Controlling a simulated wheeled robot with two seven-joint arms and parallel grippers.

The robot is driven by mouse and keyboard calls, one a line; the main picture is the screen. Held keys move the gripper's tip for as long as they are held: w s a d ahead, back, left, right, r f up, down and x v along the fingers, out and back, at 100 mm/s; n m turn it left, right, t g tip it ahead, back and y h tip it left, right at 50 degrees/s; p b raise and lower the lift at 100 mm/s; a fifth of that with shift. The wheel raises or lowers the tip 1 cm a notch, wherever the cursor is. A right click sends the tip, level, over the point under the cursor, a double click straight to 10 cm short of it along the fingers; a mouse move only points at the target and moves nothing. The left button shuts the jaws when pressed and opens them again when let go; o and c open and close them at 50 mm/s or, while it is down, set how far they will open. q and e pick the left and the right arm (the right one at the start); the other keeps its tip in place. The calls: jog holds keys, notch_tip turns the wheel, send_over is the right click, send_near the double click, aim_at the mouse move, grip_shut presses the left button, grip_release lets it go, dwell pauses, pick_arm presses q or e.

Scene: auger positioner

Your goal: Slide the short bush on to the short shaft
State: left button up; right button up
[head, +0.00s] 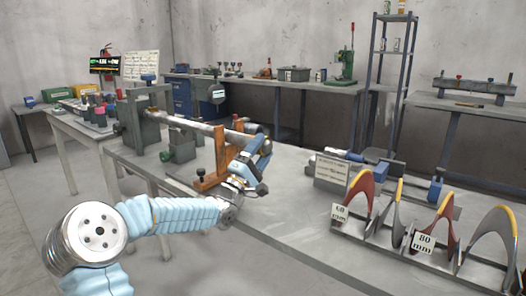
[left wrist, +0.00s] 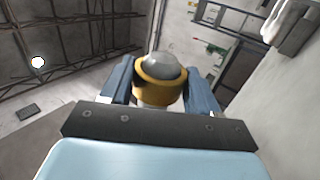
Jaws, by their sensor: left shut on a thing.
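My left gripper (head: 258,143) is at the right end of a long grey shaft (head: 190,124) that lies across the bench in an orange stand (head: 212,166). In the left wrist view, its two blue fingers (left wrist: 160,84) are shut on a brass-yellow ring, the bush (left wrist: 160,86). A grey rounded end (left wrist: 163,66) shows in the bush's opening; I cannot tell whether this is the short shaft or part of the bush. In the head view the bush is too small and hidden by the gripper to make out. My right gripper is not in view.
A grey rack of red and grey auger flights (head: 361,192) with size labels stands at the bench's front right. A sign plate (head: 333,172) stands beside it. A grey clamp block (head: 143,125) holds the shaft's far left end. Bare bench top (head: 287,210) lies between gripper and rack.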

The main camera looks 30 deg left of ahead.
pick_arm(q)
jog(key=shift+a+p, duration=0.3)
jog(key=shift+a, duration=0.55)
jog(key=shift+w+a, duration=0.1)
jog(key=shift+a, duration=0.2)
jog(key=shift+c, duration=0.8)
jog(key=shift+a, duration=0.65)
jog(key=o, duration=1.6)
jog(key=s+f, duration=0.1)
jog(key=s, duration=0.4)
jog(key=s+a+f, duration=0.1)
jog(key=s, duration=1)
jog(key=shift+a+f, duration=0.15)
jog(key=shift+f, duration=0.25)
jog(key=shift+s, duration=0.1)
